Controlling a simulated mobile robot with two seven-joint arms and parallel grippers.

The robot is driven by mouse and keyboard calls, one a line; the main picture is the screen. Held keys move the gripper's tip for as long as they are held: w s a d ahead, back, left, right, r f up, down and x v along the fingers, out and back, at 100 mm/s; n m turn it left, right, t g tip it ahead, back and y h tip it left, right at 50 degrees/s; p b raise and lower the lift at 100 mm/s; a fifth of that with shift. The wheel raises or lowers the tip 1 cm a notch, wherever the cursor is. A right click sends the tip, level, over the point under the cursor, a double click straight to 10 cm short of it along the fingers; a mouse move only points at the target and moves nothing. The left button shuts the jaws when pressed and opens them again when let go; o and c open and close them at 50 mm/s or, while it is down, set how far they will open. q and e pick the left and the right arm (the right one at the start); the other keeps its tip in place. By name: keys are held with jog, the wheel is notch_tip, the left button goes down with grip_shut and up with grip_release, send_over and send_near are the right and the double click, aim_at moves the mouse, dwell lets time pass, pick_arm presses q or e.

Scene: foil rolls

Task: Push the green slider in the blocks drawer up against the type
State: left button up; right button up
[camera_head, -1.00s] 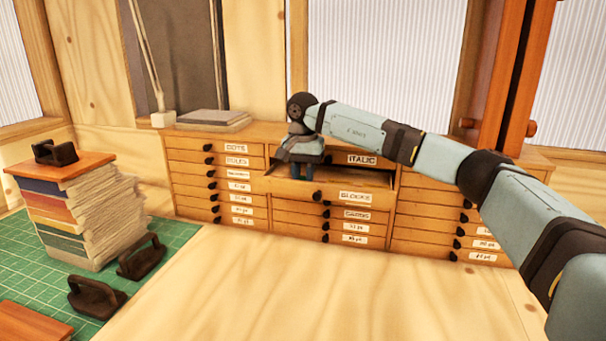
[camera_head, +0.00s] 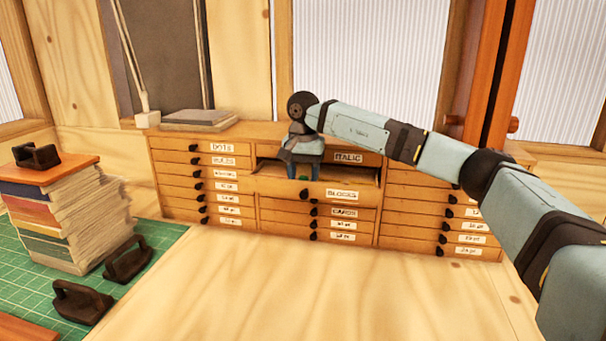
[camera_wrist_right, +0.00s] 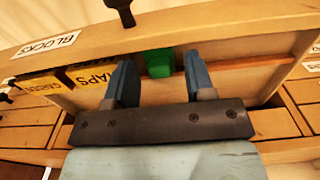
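The blocks drawer (camera_head: 375,197) is pulled out of the cabinet. My right gripper (camera_head: 303,173) is over its left part, fingers pointing down. In the right wrist view the gripper (camera_wrist_right: 158,78) is open, with two blue fingers apart. The green slider (camera_wrist_right: 158,63) shows between them, with a visible gap on either side. Type blocks (camera_wrist_right: 95,78) in yellow and black, with letters ending in "APS", lie in the drawer left of the left finger in that view. The gripper partly hides the drawer inside. My left gripper is not in view.
The cabinet (camera_head: 205,171) has several shut, labelled drawers around the open one. A book stack (camera_head: 60,222) stands on a green mat (camera_head: 145,268) at left, with dark handled tools (camera_head: 83,302) nearby. The wooden surface in front is clear.

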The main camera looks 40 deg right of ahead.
aim_at(303, 176)
jog(key=shift+r, duration=0.1)
notch_tip(303, 176, up, 14)
dwell(0.5)
